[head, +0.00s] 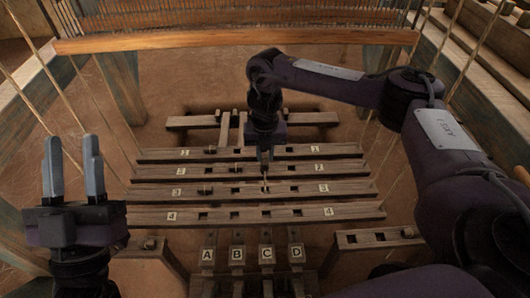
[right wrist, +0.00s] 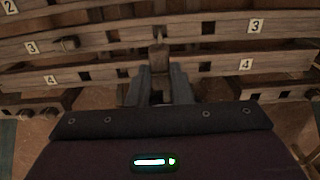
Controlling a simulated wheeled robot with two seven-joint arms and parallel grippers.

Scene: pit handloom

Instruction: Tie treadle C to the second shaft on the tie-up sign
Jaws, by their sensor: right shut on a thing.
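Treadle C (head: 266,256) is at the bottom of the head view, between treadles B (head: 237,256) and D (head: 296,254); treadle A (head: 208,258) is furthest left. Four numbered wooden shaft bars lie across: 1 (head: 165,155), 2 (head: 300,169), 3 (head: 335,189) and 4 (head: 190,217), each with square holes. My right gripper (right wrist: 160,80) points down at bar 3 in treadle C's column, shut on a small wooden peg (right wrist: 160,57). Whether the peg sits in a hole is unclear. My left gripper (head: 73,168) is open and empty at left. No tie-up sign is in view.
Another peg (right wrist: 68,44) stands in bar 3 on the left. Small pegs also show on bar 1 (head: 210,150) and bar 2 (head: 236,169). A wooden beam with warp threads (head: 235,42) crosses above. Slanted cords flank the bars. Bare floor lies on the left.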

